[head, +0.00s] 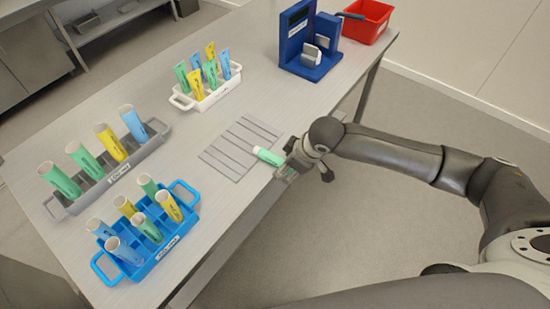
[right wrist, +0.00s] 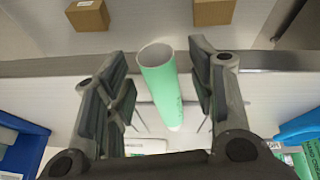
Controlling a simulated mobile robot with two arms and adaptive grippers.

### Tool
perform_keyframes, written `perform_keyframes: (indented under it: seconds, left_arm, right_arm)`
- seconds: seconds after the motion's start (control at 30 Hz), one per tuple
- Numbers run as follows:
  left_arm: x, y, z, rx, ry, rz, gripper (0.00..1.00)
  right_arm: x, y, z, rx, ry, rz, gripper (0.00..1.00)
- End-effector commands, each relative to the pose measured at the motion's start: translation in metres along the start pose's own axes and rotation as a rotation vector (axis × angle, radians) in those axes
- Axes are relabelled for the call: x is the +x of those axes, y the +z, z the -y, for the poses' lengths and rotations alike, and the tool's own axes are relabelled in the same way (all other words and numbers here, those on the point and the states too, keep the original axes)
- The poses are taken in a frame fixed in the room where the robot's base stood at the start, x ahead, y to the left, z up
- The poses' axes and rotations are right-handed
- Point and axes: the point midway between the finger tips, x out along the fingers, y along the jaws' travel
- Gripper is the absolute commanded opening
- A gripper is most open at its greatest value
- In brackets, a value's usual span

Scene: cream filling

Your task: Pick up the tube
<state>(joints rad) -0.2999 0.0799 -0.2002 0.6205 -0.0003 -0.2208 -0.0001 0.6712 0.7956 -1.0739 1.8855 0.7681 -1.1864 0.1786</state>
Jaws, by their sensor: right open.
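A green tube (head: 267,156) with a pale end is at the table's right edge, by a grey slotted mat. In the right wrist view the tube (right wrist: 160,85) stretches between my right gripper's fingers, its open end away from the palm. My right gripper (head: 287,163) is at the tube's right end in the head view. Its fingers (right wrist: 161,82) are open, one on each side of the tube, with visible gaps. The gripper covers part of the tube in the head view. My left gripper is not in view.
The slotted mat (head: 240,147) lies on the table (head: 190,128). A grey rack (head: 112,182), a blue rack (head: 150,262) and a white rack (head: 207,101) hold more tubes. A blue machine (head: 297,52) and red bin (head: 368,22) stand at the far end.

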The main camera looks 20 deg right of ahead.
Motion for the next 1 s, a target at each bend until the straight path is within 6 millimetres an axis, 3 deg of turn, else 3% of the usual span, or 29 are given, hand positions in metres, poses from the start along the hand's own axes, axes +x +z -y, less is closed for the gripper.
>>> perform_keyframes:
  seconds: [0.13, 0.4, 0.77, 1.0]
  left_arm:
    - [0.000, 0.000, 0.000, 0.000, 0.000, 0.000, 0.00]
    - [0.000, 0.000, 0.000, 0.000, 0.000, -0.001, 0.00]
    - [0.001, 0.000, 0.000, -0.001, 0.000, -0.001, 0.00]
    - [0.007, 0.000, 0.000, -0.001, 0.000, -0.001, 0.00]
  right_arm:
    - [0.000, 0.000, 0.000, 0.000, 0.000, 0.000, 0.51]
    - [0.000, 0.000, 0.000, 0.000, 0.000, 0.001, 0.17]
    - [-0.001, 0.000, 0.000, 0.000, 0.000, 0.000, 0.16]
    - [-0.016, -0.007, -0.003, 0.000, 0.002, -0.003, 0.16]
